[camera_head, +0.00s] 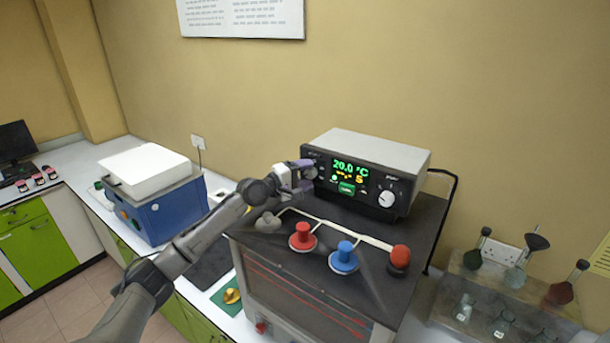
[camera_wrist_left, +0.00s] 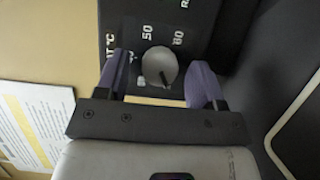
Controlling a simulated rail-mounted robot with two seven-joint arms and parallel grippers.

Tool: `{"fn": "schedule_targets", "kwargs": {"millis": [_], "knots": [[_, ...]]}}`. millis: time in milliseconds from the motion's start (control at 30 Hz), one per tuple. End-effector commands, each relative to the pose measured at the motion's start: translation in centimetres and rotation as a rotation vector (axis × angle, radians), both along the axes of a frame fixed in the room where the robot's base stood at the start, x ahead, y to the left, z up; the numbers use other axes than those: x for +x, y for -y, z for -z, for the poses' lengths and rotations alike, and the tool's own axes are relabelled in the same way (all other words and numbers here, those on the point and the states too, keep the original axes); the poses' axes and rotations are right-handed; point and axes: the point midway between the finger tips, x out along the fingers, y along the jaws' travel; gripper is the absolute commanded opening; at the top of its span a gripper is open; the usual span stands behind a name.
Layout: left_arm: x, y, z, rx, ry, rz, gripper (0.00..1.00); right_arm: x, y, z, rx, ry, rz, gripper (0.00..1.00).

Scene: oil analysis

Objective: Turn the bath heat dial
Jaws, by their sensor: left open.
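The bath's control box (camera_head: 375,160) stands on the dark top of the bath, with a green display (camera_head: 350,170) reading 20.0 °C. A round pale dial (camera_head: 311,173) sits at the left of its front panel. In the left wrist view the dial (camera_wrist_left: 160,66) has a dark pointer line, with "50", "80" and "°C" printed around it. My left gripper (camera_head: 302,175) is at this dial, its purple fingers open on either side of it. In the left wrist view gaps show between the dial and both fingers. A second pale knob (camera_head: 387,199) is on the panel's right.
Red (camera_head: 302,237) and blue (camera_head: 344,258) knobbed lids and a red ball-topped piece (camera_head: 400,257) stand on the bath top before the box. A blue device (camera_head: 165,208) stands left. Flasks (camera_head: 515,275) stand on a rack at right.

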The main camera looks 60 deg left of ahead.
Motion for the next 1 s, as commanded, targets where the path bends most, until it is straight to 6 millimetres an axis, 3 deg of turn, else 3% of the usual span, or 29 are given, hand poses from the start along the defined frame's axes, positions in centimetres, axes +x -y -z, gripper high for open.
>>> {"fn": "schedule_targets", "kwargs": {"millis": [200,700,1000], "knots": [[0.00,0.01,0.00,0.000,0.000,0.000,0.61,0.03,-0.08,-0.01,0.003,0.001,0.002,0.43],[-0.01,0.02,-0.01,0.000,0.000,0.000,0.13,0.04,-0.31,-0.03,0.011,0.000,0.007,0.43],[-0.02,0.01,-0.25,0.050,-0.021,0.000,0.13,0.04,-0.27,-0.62,0.010,0.001,0.006,0.43]]}}
